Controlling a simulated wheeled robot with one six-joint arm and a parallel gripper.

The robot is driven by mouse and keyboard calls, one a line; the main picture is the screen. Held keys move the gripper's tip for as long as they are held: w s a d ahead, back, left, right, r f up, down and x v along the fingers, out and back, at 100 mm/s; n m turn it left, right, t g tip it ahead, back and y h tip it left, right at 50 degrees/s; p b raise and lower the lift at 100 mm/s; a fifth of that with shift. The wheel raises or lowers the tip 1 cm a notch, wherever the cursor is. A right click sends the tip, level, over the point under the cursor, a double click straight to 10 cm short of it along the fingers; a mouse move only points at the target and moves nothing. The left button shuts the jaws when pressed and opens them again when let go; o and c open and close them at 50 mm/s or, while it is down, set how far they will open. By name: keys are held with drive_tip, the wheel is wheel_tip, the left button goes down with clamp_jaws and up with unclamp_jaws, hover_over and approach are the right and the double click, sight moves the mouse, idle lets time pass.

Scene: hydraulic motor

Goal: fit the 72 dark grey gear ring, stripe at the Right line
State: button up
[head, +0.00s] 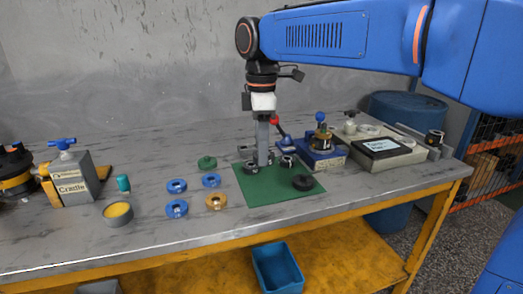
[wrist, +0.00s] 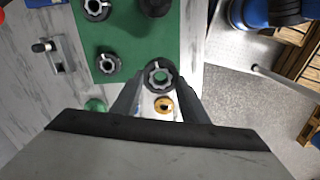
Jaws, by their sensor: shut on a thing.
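My gripper (head: 262,163) points down over the green mat (head: 262,195) on the bench. In the wrist view its fingers (wrist: 160,88) are shut on a dark grey gear ring (wrist: 150,68) with pale marks. The ring's hole faces the camera and green mat shows through it. I cannot read a number on it or tell which mark is the stripe. Two similar grey rings lie on the mat in the wrist view (wrist: 108,63), (wrist: 97,8). A blue-based unit with a brass-coloured part (head: 320,141) stands right of the mat. No Right line can be made out.
A black round part (head: 303,183) lies on the mat. Blue rings (head: 176,208), an orange ring (head: 216,202) and a green part (head: 207,163) lie left of it.

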drive_tip(key=shift+r, duration=0.3)
drive_tip(key=shift+r, duration=0.45)
